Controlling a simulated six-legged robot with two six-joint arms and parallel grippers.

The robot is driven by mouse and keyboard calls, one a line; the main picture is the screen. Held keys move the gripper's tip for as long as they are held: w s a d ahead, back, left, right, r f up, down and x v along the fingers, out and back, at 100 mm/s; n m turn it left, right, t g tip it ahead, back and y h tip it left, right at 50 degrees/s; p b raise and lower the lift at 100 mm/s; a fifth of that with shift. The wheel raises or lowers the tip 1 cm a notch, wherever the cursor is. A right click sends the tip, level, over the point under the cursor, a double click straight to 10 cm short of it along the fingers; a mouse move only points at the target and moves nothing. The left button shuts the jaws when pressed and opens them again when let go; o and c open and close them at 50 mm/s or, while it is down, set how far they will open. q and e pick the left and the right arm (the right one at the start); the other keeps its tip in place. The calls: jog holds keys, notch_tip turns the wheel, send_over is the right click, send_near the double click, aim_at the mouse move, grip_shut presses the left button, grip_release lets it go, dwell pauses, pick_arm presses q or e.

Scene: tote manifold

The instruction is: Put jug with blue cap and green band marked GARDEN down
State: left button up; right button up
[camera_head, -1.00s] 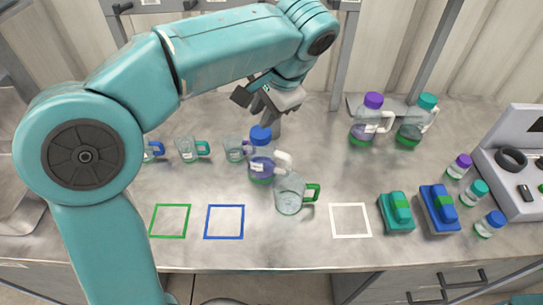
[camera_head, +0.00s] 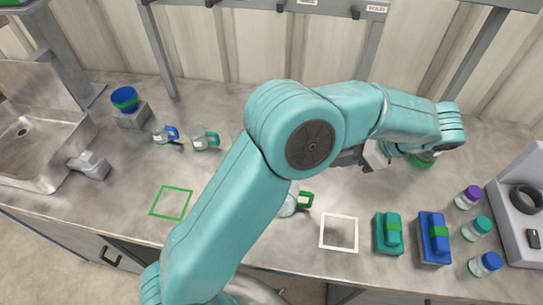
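My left arm reaches across the middle to the right. Its gripper (camera_head: 372,156) is a grey shape below the forearm, at the right of the counter. The fingertips are mostly hidden, so I cannot tell whether it is open or holds anything. A green-bottomed jug (camera_head: 423,160) is mostly hidden behind the forearm. My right gripper is out of view.
A green square (camera_head: 171,203) and a white square (camera_head: 339,232) are empty. Teal (camera_head: 388,234) and blue (camera_head: 433,240) blocks and small capped bottles (camera_head: 476,228) stand at right.

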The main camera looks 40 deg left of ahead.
pick_arm(q)
jog(key=p+x, duration=0.1)
jog(key=x, duration=1.4)
jog(key=shift+a+r+p, duration=0.1)
jog(key=shift+a+p, duration=0.1)
jog(key=shift+p, duration=0.2)
jog(key=shift+s+a+f, duration=0.15)
jog(key=shift+a+f, duration=0.1)
jog(key=shift+f, duration=0.05)
jog(key=shift+d, duration=0.1)
jog(key=shift+c, duration=0.6)
grip_shut()
